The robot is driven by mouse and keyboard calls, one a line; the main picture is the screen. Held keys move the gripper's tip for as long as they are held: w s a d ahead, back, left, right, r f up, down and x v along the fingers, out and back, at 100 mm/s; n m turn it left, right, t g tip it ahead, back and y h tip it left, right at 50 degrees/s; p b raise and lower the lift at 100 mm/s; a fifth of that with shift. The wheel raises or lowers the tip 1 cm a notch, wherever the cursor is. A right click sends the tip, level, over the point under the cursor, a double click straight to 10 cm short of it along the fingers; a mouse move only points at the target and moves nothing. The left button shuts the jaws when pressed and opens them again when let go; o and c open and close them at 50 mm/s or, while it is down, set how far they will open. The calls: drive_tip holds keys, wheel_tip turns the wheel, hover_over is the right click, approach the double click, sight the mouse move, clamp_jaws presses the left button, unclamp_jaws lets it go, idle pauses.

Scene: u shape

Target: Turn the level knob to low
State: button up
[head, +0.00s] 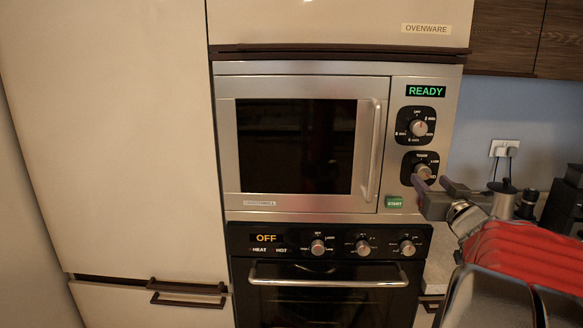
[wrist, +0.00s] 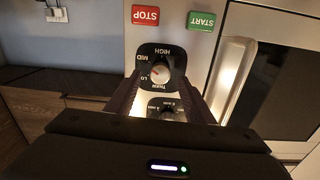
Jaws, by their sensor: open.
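The level knob is the lower of two silver round knobs on the microwave panel. In the head view the level knob (head: 422,171) is partly covered by my gripper (head: 420,186). In the wrist view the level knob (wrist: 161,74) sits on a black plate marked HIGH, MID, LO and THAW, with the lettering upside down. A small red mark shows on the left part of its face; the exact setting is hard to tell. My gripper (wrist: 163,84) is open, with one finger on each side of the knob. I cannot tell whether either finger touches it.
The other knob (head: 418,128) is above the level knob. The green START button (head: 395,202) lies just below left; a red STOP button (wrist: 145,15) shows in the wrist view. The microwave door handle (head: 374,150) stands out to the left. Oven knobs (head: 363,246) are lower down.

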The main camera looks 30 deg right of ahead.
sight(425, 175)
drive_tip(key=shift+x, duration=2.05)
drive_tip(key=shift+c, duration=0.5)
drive_tip(key=c, duration=0.9)
drive_tip(key=shift+s+d, duration=0.1)
drive_tip(key=shift+d, duration=0.05)
drive_tip(key=shift+c, duration=0.2)
